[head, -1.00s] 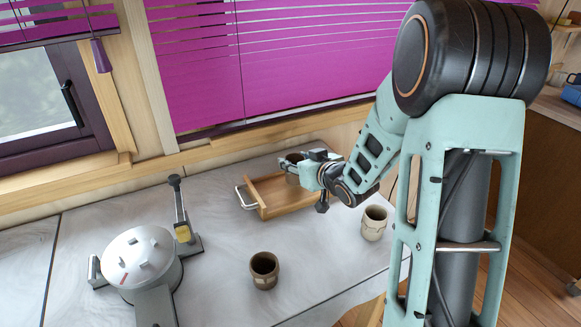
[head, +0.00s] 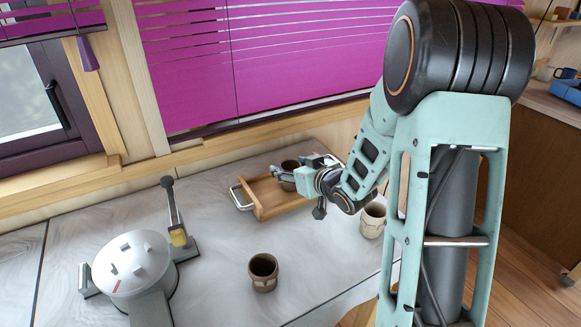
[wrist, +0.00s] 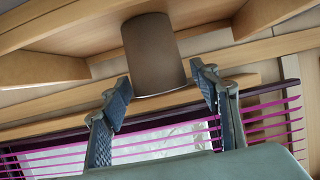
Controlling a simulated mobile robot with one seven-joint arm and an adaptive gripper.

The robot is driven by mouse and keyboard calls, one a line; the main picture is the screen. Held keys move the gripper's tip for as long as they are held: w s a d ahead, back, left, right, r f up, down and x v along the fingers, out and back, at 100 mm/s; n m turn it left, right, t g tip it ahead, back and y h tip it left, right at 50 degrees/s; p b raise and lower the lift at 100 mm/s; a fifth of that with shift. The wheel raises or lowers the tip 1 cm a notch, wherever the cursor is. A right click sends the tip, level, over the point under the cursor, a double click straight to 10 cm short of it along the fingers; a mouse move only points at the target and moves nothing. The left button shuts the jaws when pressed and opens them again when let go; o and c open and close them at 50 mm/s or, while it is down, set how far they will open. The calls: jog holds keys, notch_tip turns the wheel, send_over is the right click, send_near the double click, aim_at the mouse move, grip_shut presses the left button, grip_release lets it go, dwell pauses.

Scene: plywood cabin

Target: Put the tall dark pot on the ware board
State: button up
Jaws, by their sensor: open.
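The tall dark pot (head: 290,165), a plain brown cylinder, stands upright on the ware board (head: 284,205), a wooden tray with raised sides and a metal handle. The pot also shows in the wrist view (wrist: 154,55), where the picture is upside down and its base meets the wood (wrist: 90,42). My gripper (head: 296,173) is open beside the pot. In the wrist view its two fingers (wrist: 160,88) are spread to either side of the pot's rim end, with a gap visible on the right. Part of the pot is hidden behind the fingers in the head view.
A dark brown cup (head: 263,272) stands at the front of the counter, and a paler cup (head: 372,221) stands right of the board, partly behind my arm. A round metal device with a lever (head: 132,265) occupies the left. The counter between is clear.

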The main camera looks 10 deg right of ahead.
jog(key=shift+r, duration=0.15)
jog(key=shift+s+r, duration=0.1)
jog(key=shift+r, duration=0.05)
jog(key=p+v, duration=0.1)
jog(key=v, duration=1)
jog(key=shift+s, duration=0.4)
jog(key=shift+d+r, duration=0.1)
jog(key=shift+d, duration=0.05)
